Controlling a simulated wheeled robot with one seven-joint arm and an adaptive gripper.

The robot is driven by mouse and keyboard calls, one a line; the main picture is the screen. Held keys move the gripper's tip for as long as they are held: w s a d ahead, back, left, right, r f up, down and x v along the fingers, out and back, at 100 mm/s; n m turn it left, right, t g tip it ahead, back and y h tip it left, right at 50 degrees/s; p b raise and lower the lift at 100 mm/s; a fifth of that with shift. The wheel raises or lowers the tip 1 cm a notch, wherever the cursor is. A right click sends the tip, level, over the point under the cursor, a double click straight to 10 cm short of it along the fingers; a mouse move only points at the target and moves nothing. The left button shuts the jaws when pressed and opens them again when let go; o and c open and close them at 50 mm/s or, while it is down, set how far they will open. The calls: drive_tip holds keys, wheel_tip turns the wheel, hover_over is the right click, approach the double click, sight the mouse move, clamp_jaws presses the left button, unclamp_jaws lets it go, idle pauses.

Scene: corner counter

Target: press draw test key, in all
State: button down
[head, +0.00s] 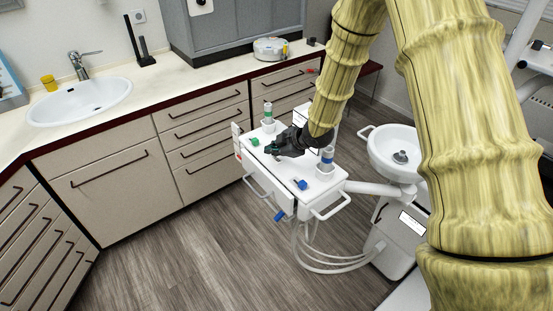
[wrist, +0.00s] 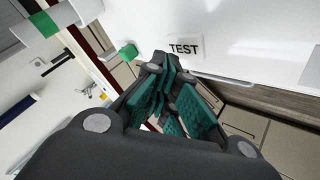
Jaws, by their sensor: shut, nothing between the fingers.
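The key marked TEST (wrist: 186,47) is a pale rectangle with dark letters on the white top of the dental unit (head: 287,181). It shows in the wrist view, just beyond and to the right of my fingertips. In the head view I cannot make the key out; my gripper (head: 270,149) is low over that area. My gripper's dark fingers with teal pads come together at the tips in the wrist view (wrist: 165,64). They are shut and empty. I cannot tell whether the tips touch the surface or the key.
A green block (head: 254,142) and a green-banded post (head: 268,114) stand on the unit's left part. A blue-banded post (head: 326,160) and blue block (head: 301,185) stand on its right part. A white basin (head: 397,140) is to the right. Open floor lies in front.

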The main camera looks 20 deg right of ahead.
sight(275, 160)
drive_tip(key=shift+r+p, duration=1.7)
drive_tip(key=shift+r, duration=0.8)
drive_tip(key=shift+f, duration=0.1)
